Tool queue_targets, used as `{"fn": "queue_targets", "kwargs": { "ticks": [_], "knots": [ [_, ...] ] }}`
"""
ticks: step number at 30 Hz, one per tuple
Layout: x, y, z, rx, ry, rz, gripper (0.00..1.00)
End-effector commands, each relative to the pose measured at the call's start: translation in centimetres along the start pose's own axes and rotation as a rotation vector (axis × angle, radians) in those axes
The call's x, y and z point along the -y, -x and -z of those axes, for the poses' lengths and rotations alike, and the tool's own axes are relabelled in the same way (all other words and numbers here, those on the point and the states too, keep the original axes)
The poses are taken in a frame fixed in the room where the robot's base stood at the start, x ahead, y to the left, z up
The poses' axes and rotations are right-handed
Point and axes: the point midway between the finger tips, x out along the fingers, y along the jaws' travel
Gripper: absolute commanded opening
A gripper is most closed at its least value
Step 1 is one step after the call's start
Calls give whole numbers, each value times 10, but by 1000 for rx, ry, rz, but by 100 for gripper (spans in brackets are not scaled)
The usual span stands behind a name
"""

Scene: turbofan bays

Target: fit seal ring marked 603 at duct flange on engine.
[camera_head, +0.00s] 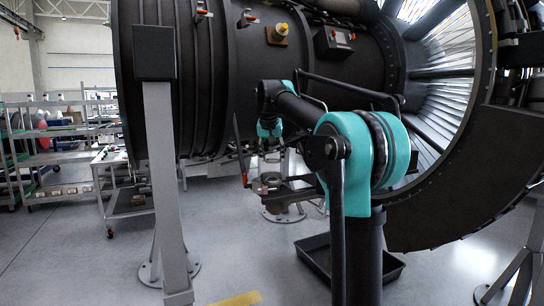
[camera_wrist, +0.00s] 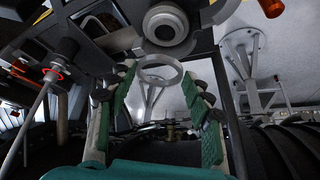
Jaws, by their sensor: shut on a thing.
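My gripper (camera_wrist: 160,75) is shut on a thin pale grey ring (camera_wrist: 160,57), which spans the gap between its green-padded fingertips in the wrist view. No number is readable on the ring. A round grey fitting (camera_wrist: 166,24) with a dark centre lies just beyond the ring, near the top of the wrist view; it looks apart from the ring. I cannot tell for sure whether it is the duct flange. The large dark engine (camera_head: 270,60) fills the upper head view.
A grey support stand (camera_head: 160,180) rises at the engine's left. A black tray (camera_head: 395,268) lies on the floor behind my arm. A cart (camera_head: 125,200) and loaded shelves (camera_head: 55,155) stand at the left. The floor at front left is mostly clear.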

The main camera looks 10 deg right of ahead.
Motion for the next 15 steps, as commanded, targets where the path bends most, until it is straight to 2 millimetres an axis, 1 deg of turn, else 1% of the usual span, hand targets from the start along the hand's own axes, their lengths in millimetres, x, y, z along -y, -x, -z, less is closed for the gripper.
{"fn": "queue_targets", "kwargs": {
  "ticks": [4,15],
  "knots": [
    [0,2,-4,-1,-1,2,16],
    [0,-19,-15,-1,-1,2,16]
  ]
}}
